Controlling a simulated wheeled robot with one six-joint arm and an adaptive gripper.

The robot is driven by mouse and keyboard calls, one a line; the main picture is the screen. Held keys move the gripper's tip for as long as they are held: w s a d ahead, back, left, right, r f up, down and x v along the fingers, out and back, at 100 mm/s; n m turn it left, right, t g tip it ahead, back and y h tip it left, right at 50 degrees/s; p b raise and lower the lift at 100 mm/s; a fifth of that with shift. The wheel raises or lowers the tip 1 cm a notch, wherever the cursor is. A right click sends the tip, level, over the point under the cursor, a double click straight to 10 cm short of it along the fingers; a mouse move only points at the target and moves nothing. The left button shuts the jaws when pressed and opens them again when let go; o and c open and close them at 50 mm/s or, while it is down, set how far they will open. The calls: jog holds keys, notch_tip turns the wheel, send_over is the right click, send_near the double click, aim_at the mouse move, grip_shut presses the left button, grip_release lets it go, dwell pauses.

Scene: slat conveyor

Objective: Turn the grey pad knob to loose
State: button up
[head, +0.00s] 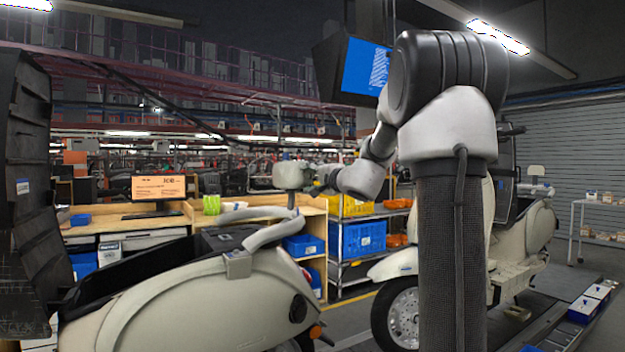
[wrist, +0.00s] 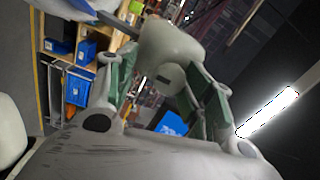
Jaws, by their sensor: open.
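The grey pad knob (head: 291,174) is a pale rounded block on a short dark stem, above the curved grey pads over the near scooter's seat. In the wrist view the knob (wrist: 172,48) fills the space ahead of the palm, with a small dark slot on its near face. My gripper (head: 312,180) reaches it from the right. Its green-linked fingers are spread on either side of the knob in the wrist view (wrist: 160,72). The gripper is open. I cannot tell whether either finger touches the knob. The fingertips are partly hidden.
The cream scooter (head: 190,305) stands below the arm; another scooter (head: 405,310) is at right. A wooden bench (head: 310,215) with a monitor (head: 158,187) stands behind. A rack holds blue bins (head: 364,238). A dark panel (head: 25,200) rises at left. Open floor lies between the scooters.

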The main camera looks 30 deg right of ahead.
aim_at(311, 177)
jog(key=shift+s, duration=0.1)
jog(key=shift+s+f, duration=0.1)
jog(key=shift+s, duration=0.45)
jog(key=shift+s+r, duration=0.15)
jog(key=shift+s, duration=0.5)
jog(key=shift+s+r, duration=0.15)
jog(key=shift+s, duration=0.45)
jog(key=shift+s+d+f, duration=0.1)
jog(key=shift+d+f, duration=0.05)
jog(key=shift+s, duration=2.5)
jog(key=s, duration=1.2)
jog(key=shift+d, duration=0.2)
